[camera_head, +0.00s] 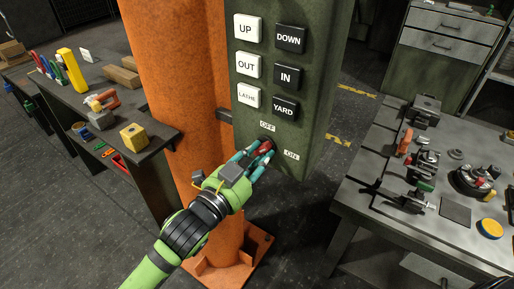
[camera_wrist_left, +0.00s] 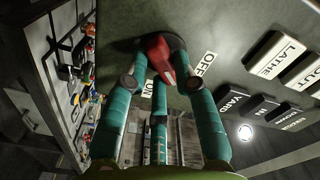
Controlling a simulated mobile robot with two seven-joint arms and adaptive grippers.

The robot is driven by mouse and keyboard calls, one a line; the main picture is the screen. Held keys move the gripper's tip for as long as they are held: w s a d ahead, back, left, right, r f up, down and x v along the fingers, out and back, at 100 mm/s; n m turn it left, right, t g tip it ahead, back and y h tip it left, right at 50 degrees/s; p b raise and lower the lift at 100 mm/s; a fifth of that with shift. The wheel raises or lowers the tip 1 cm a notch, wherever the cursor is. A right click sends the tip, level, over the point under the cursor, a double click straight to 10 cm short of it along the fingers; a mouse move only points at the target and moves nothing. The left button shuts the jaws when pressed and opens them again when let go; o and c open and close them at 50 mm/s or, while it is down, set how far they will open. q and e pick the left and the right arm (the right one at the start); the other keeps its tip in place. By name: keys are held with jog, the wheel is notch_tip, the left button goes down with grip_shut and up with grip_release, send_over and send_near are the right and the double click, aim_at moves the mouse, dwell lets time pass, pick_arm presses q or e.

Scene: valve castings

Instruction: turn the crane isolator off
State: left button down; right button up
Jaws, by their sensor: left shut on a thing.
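The crane isolator is a red rotary handle (camera_head: 265,148) low on the green control panel (camera_head: 312,110). The OFF label (camera_head: 267,126) is above it and the ON label (camera_head: 291,155) to its right. My left gripper (camera_head: 260,151) is shut on the handle, its teal fingers around it and partly hiding it. The wrist view shows the red handle (camera_wrist_left: 160,58) on a dark round base, between the fingers (camera_wrist_left: 158,85). Its lower end lies between the OFF label (camera_wrist_left: 205,63) and the ON label (camera_wrist_left: 147,88). My right gripper is not in view.
White and black push buttons (camera_head: 286,76) sit above the isolator. An orange column (camera_head: 175,75) stands left of the panel. A dark bench with tools (camera_head: 75,97) is at the left, and a grey workbench with valve castings (camera_head: 375,200) at the right.

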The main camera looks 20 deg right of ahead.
pick_arm(q)
jog(key=n+p, duration=0.2)
jog(key=n, duration=0.1)
jog(key=n+p, duration=0.1)
jog(key=n, duration=0.1)
jog(key=shift+r, duration=0.3)
jog(key=shift+n+p, duration=1.05)
jog(key=shift+n, duration=0.65)
jog(key=shift+d+f, duration=0.1)
jog(key=c, duration=1)
grip_release()
jog(key=shift+s+a, duration=0.2)
jog(key=shift+a, duration=0.05)
jog(key=v, duration=1.1)
jog(key=shift+s+a, duration=0.15)
jog(key=shift+s, duration=0.05)
